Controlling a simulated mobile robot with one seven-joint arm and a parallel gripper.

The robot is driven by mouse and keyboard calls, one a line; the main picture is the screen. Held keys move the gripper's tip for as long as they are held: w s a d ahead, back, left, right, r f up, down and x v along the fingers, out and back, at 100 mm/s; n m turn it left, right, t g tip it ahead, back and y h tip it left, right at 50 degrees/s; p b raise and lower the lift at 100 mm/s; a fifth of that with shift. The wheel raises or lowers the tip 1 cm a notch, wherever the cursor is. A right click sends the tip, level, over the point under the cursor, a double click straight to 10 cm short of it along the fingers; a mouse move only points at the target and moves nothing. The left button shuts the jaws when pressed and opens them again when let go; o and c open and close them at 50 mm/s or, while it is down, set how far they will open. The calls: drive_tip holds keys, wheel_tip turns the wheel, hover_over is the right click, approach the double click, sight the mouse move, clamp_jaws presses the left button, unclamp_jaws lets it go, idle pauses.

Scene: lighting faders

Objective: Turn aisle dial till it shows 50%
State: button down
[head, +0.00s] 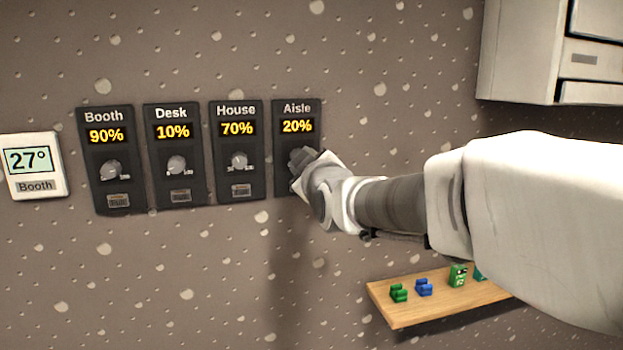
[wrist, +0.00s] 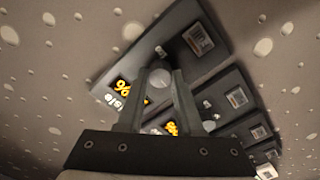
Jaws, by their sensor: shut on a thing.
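The aisle panel (head: 298,115) is the rightmost of the dark panels on the wall. Its display (head: 297,126) reads 20% in yellow. My gripper (head: 302,160) is at the middle of this panel, where the dial sits, and hides the dial in the head view. In the wrist view my gripper (wrist: 162,85) has its two fingers against the aisle panel (wrist: 180,28), shut on the dial. Part of the yellow display (wrist: 127,92) shows beside one finger.
To the left are the House panel (head: 236,183) at 70%, Desk panel (head: 173,195) at 10% and Booth panel (head: 104,190) at 90%. A thermostat (head: 33,170) reads 27°. A wooden shelf (head: 420,312) with small green and blue items is below my arm. A pale cabinet (head: 520,60) is upper right.

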drive_tip(key=m+b, duration=1.1)
drive_tip(key=m, duration=0.6)
drive_tip(key=shift+m, duration=0.3)
idle(0.3)
drive_tip(key=c, duration=0.6)
unclamp_jaws()
drive_tip(key=shift+o, duration=0.2)
drive_tip(key=shift+s, duration=0.1)
drive_tip(key=b+v, duration=0.1)
drive_tip(key=v, duration=1.6)
drive_tip(key=shift+b, duration=0.35)
